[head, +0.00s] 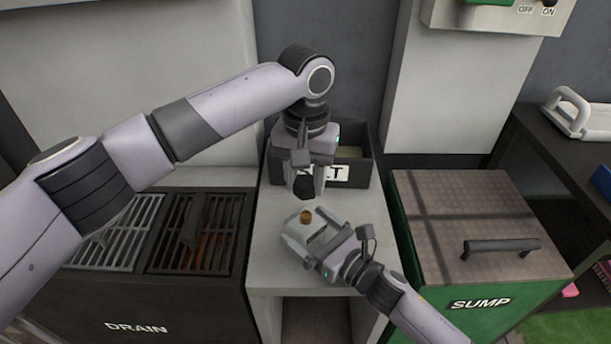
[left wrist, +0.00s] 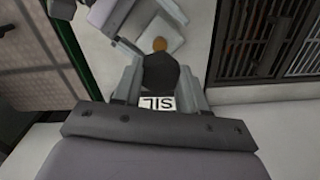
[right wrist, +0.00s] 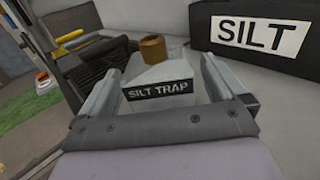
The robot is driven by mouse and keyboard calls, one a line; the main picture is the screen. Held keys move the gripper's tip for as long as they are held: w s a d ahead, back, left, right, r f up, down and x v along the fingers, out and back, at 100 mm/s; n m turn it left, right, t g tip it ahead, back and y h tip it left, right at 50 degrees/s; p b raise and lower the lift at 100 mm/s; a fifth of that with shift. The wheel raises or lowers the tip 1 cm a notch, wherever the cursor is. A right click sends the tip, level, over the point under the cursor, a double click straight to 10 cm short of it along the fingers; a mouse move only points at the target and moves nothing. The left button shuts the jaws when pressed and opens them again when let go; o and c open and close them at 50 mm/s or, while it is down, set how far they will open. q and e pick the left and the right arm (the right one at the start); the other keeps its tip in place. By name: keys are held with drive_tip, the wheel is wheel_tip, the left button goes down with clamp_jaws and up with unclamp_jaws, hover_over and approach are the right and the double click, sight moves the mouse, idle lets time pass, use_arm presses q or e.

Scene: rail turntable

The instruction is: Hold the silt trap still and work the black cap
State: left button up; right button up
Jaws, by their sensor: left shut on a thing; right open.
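The silt trap (right wrist: 160,78) is a pale block with a black SILT TRAP label and a brass-coloured neck (right wrist: 152,47) on top. It stands upright on the light counter. The neck is bare and also shows in the head view (head: 306,216). My left gripper (head: 305,190) is shut on the black cap (left wrist: 160,73). It holds the cap off the neck, above the counter and behind the trap in the head view. My right gripper (right wrist: 163,85) is open, its fingers on either side of the trap. I cannot tell whether they touch it.
A dark bin labelled SILT (right wrist: 262,35) stands at the back of the counter, behind my left gripper. The slatted DRAIN unit (head: 140,300) is at left. The green SUMP box (head: 480,270) with a handled lid is at right. Some bare counter lies around the trap.

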sight(306, 182)
drive_tip(key=shift+x, duration=1.5)
drive_tip(key=c, duration=1.5)
use_arm(q)
drive_tip(key=shift+f, duration=0.15)
drive_tip(key=shift+f, duration=1.75)
